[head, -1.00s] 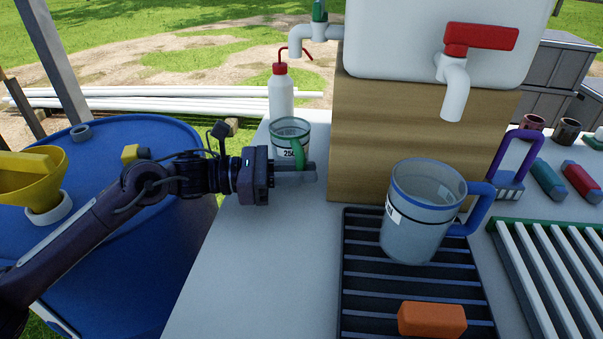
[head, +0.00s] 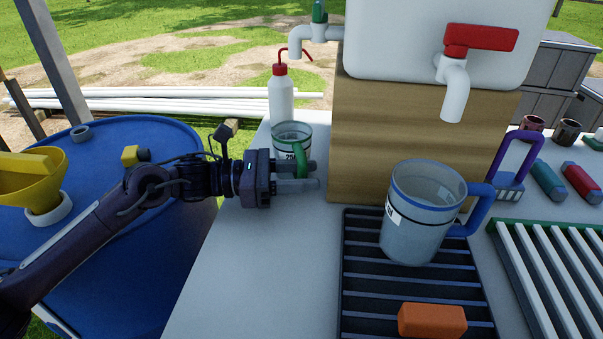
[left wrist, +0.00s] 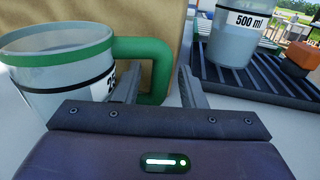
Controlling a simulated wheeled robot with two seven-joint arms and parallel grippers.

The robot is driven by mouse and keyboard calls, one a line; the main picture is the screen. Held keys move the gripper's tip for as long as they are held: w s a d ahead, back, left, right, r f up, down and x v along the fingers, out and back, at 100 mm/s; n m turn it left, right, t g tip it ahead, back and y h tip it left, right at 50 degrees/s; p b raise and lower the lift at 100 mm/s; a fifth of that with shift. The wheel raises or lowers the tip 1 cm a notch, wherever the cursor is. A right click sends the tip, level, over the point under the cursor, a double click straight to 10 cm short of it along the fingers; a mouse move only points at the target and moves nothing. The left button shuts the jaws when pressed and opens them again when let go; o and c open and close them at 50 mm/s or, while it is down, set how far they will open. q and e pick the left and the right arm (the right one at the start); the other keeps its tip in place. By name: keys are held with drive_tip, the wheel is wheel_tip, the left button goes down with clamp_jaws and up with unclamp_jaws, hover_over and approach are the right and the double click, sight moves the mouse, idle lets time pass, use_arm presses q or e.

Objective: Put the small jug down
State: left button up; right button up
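The small jug (head: 291,133), clear with a green rim and green handle, looks upright on the white table by the wooden block, though its base is partly hidden. My left gripper (head: 307,176) is at the handle, its fingers apart. In the left wrist view the small jug (left wrist: 62,70) is at the left, and its green handle (left wrist: 155,70) lies between the fingers of my left gripper (left wrist: 160,88), nearer the left one, with a gap to the right one. My right gripper is not in view.
A large blue-rimmed jug (head: 415,225) stands on a black slatted tray (head: 365,290) with an orange block (head: 432,320). A red-capped bottle (head: 281,100) stands behind the small jug. The wooden block (head: 375,130) is close on its right. The front-left table (head: 250,270) is clear.

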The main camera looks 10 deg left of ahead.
use_arm(q)
drive_tip(key=b+v, duration=0.1)
drive_tip(key=v, duration=0.6)
drive_tip(key=shift+a+r, duration=0.1)
drive_tip(key=shift+a, duration=0.15)
